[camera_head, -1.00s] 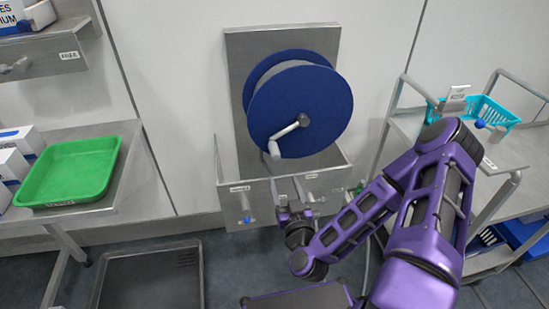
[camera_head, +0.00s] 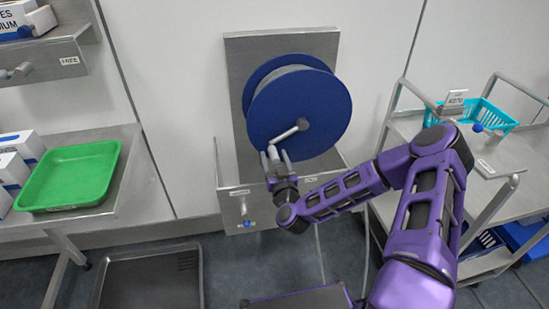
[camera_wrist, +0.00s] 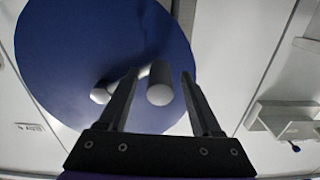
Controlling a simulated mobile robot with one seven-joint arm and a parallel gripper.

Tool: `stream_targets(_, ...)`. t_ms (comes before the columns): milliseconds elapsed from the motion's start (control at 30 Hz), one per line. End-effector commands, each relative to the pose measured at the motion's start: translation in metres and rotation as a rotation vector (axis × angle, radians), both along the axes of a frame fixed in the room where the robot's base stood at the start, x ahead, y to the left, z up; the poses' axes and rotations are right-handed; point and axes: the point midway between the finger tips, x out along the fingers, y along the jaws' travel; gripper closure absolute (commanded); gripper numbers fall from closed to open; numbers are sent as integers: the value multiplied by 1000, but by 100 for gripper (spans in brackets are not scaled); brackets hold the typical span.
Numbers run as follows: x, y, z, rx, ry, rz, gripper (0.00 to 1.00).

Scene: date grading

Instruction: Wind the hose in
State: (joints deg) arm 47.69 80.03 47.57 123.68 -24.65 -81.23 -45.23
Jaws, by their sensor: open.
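The blue hose reel (camera_head: 297,112) is mounted on a steel back plate on the wall. Its crank (camera_head: 288,133) runs from the hub down and left to a grey handle. My gripper (camera_head: 275,158) is open at the lower left of the reel, right by the crank's handle. In the wrist view the handle (camera_wrist: 160,84) stands between the two open fingers (camera_wrist: 156,95), with a gap to the right finger. I cannot tell whether the left finger touches it. The lower part of the handle is partly hidden by my gripper in the head view. A thin hose-like line (camera_head: 320,250) hangs below the reel.
A steel trough (camera_head: 233,200) with a tap sits under the reel. A green tray (camera_head: 70,175) lies on the left table. A trolley (camera_head: 500,155) with a turquoise basket (camera_head: 487,112) stands at the right. A dark floor tray (camera_head: 150,280) lies at lower left.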

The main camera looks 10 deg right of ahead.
Motion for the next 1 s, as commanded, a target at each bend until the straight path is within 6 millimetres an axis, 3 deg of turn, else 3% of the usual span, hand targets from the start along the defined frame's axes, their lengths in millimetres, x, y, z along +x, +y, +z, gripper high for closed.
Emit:
stream_targets(67,0,0,0,0,0,0,38)
stream_targets(400,0,0,0,0,0,0,99)
stream_targets(1000,-1,0,0,0,0,0,100)
